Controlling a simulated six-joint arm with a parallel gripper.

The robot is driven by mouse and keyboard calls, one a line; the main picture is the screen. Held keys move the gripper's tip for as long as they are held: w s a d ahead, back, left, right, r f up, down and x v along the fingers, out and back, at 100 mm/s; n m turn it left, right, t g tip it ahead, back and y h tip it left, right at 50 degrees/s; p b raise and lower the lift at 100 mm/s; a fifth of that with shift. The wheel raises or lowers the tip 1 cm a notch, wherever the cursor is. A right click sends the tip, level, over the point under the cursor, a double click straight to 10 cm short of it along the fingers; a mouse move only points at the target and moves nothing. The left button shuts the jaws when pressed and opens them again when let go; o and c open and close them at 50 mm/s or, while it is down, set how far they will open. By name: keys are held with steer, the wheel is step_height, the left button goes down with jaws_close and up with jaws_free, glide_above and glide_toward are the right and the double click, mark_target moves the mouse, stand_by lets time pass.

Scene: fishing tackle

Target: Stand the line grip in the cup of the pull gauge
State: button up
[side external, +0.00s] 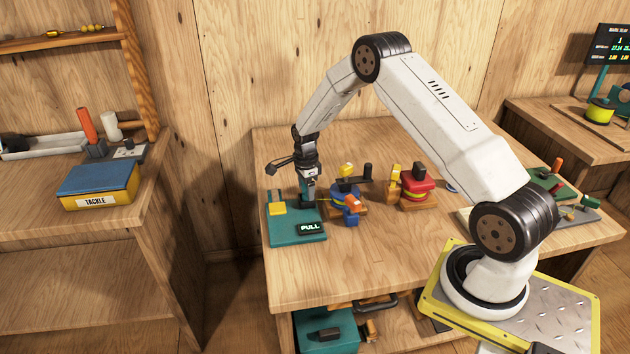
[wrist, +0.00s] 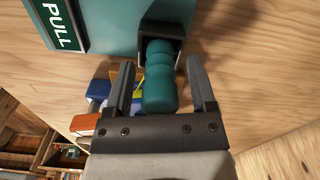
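The pull gauge (side external: 283,238) is a teal box at the table's left front, with a lit PULL display and a yellow pad. Its dark square cup (wrist: 172,29) shows at the top of the wrist view. The teal ribbed line grip (wrist: 160,88) has its far end in the mouth of the cup and looks lined up with it. My gripper (wrist: 160,70) is open around the grip, with a gap between each finger and the grip. In the side view my gripper (side external: 308,184) is low over the gauge's back right; the grip is hard to make out there.
A blue and yellow reel (side external: 344,193) stands close to the right of the gauge, and a red reel (side external: 417,182) farther right. Green and grey boards with small parts lie at the table's right end. The table front is clear.

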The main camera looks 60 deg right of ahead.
steer(key=shift+r, duration=0.1)
stand_by(0.3)
steer(key=shift+r, duration=3.85)
steer(key=shift+s+a+r+n, duration=0.1)
steer(key=shift+a+r+n, duration=0.15)
steer(key=shift+a+n, duration=0.2)
steer(key=s+a+r+n+t, duration=0.1)
steer(key=s+a+r+n, duration=0.2)
steer(key=s+a+n, duration=0.6)
steer(key=s+a+r+n+t, duration=0.1)
steer(key=s+a+r+n, duration=0.3)
steer(key=s+a+n, duration=0.6)
steer(key=s+n, duration=0.1)
steer(key=n, duration=0.3)
steer(key=shift+t, duration=0.3)
